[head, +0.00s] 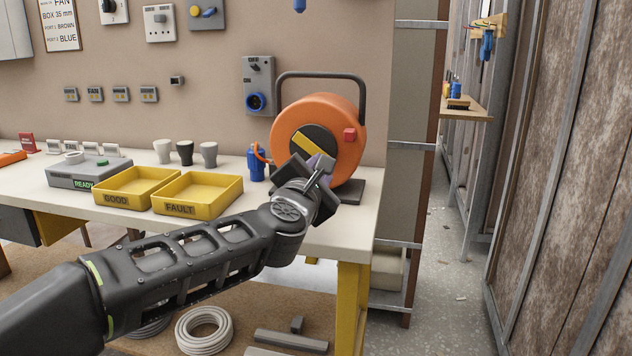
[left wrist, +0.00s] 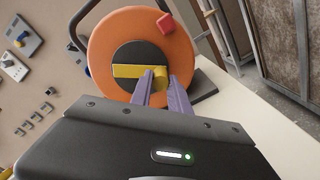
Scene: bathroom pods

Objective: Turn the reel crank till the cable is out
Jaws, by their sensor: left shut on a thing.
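The orange cable reel (head: 288,122) stands on the right end of the bench under a dark carrying handle; it also shows in the left wrist view (left wrist: 185,50). Its yellow crank (head: 306,145) lies across the dark hub and also shows in the left wrist view (left wrist: 126,71). My left gripper (head: 318,164) is at the hub, its purple fingers (left wrist: 161,84) shut on the crank's yellow knob (left wrist: 160,76). The gripper hides part of the crank in the head view. A blue plug (head: 256,165) with a short orange cable loop stands left of the reel. My right gripper is out of view.
Two yellow trays, GOOD (head: 115,200) and FAULT (head: 178,209), sit left of the reel near a grey READY box (head: 85,177). Several cups (head: 185,152) stand behind them. A blue wall socket (head: 257,100) is above. The bench's right edge is close to the reel.

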